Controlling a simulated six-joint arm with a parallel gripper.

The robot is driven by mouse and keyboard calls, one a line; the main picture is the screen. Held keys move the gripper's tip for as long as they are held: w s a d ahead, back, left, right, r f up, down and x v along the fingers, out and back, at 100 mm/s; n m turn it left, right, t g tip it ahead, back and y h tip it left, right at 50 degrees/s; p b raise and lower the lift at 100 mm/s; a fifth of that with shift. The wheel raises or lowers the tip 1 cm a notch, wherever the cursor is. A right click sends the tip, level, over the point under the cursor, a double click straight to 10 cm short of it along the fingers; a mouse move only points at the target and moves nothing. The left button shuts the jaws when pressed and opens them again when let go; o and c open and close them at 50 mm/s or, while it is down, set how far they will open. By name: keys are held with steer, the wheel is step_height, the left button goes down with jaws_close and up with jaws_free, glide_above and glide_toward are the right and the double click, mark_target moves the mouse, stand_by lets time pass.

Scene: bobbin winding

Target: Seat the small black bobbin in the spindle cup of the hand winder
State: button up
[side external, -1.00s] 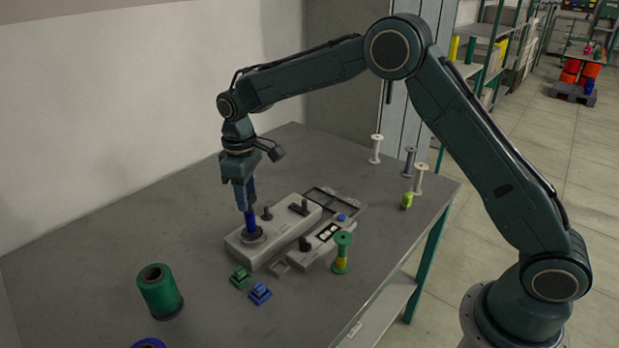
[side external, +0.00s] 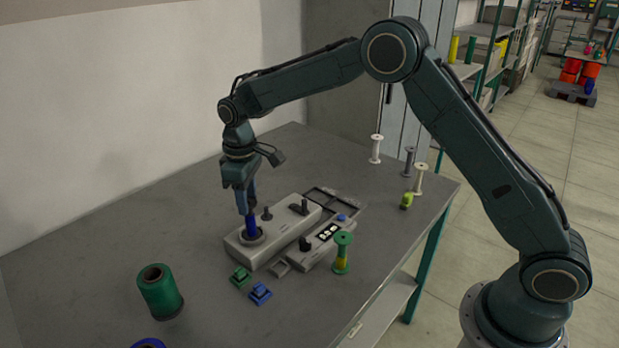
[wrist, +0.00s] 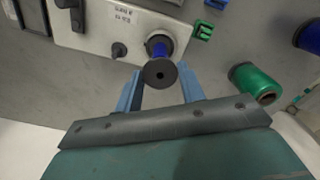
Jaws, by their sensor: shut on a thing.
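The black bobbin, wound with blue, is in my gripper (side external: 246,206). In the wrist view its dark round flange (wrist: 160,73) faces me, between the two blue fingers of my gripper (wrist: 160,82). In the side view the blue winding (side external: 251,222) stands nearly upright at the cup (side external: 251,238) on the winder (side external: 283,223). The bobbin's lower end is hidden, so how deep it sits cannot be told.
Small green (side external: 241,277) and blue (side external: 260,293) blocks lie in front of the winder. A green spool (side external: 160,291) stands at front left, a green-and-yellow one (side external: 342,254) at right. Several thin spools stand at the back right. The table's left middle is clear.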

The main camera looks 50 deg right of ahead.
steer(key=o, duration=0.9)
steer(key=shift+c, duration=0.2)
steer(key=shift+r, duration=0.15)
steer(key=shift+r, duration=3.35)
steer(key=shift+r, duration=0.1)
